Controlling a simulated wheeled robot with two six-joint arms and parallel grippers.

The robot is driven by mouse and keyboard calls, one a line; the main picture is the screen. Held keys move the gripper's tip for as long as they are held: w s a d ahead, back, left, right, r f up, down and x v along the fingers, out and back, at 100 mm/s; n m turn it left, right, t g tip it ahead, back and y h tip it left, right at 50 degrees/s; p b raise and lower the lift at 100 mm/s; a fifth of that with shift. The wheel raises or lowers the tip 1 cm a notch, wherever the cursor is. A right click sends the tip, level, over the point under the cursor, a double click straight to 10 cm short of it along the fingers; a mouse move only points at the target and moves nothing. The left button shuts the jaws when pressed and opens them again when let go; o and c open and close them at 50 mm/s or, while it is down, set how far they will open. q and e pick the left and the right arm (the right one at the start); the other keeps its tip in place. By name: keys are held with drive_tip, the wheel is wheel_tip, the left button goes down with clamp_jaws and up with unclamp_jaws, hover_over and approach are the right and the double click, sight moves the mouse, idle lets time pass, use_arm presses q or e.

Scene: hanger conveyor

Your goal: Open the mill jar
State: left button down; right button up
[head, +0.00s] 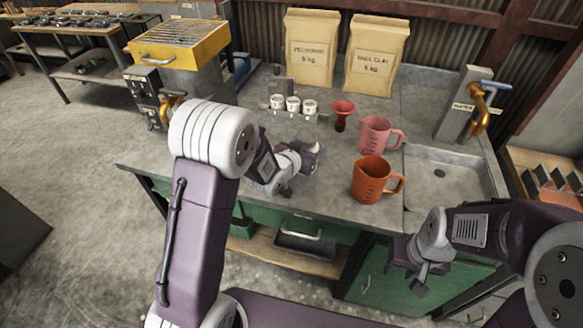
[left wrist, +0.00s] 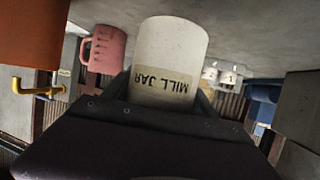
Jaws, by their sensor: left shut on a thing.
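The mill jar (left wrist: 172,50) is a pale cylinder with a tan band reading "MILL JAR", shown upside down in the left wrist view. My left gripper (left wrist: 163,92) is shut on it, with a dark finger on each side. In the head view my left gripper (head: 298,168) is over the counter's front part, left of the orange jug, and the jar is mostly hidden there by the gripper and arm. My right gripper (head: 420,278) hangs in front of the green cabinet, away from the jar; its finger gap is too small to judge.
An orange jug (head: 371,182) and a pink jug (head: 374,136) stand right of the left gripper. A red funnel (head: 342,112), small white cups (head: 293,104) and two paper sacks (head: 376,60) are behind. A sink (head: 450,175) with a tap lies right. A yellow-topped machine (head: 180,45) stands left.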

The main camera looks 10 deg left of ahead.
use_arm(q)
drive_tip(key=w+d+r+b, duration=0.2)
drive_tip(key=d+r+b, duration=0.2)
drive_tip(key=r+b, duration=0.3)
drive_tip(key=shift+y, duration=0.3)
drive_tip(key=w+a+f, duration=0.1)
drive_tip(key=a+f, duration=0.2)
drive_tip(key=f, duration=0.1)
drive_tip(key=w+a+f, duration=0.1)
drive_tip(key=a+f, duration=0.3)
drive_tip(key=w+a+f, duration=0.1)
drive_tip(key=a+f, duration=0.2)
drive_tip(key=f, duration=0.1)
drive_tip(key=shift+w+a+f+b, duration=0.1)
drive_tip(key=shift+a+f+b, duration=0.05)
drive_tip(key=shift+a+b, duration=0.25)
drive_tip(key=shift+c, duration=1.2)
unclamp_jaws()
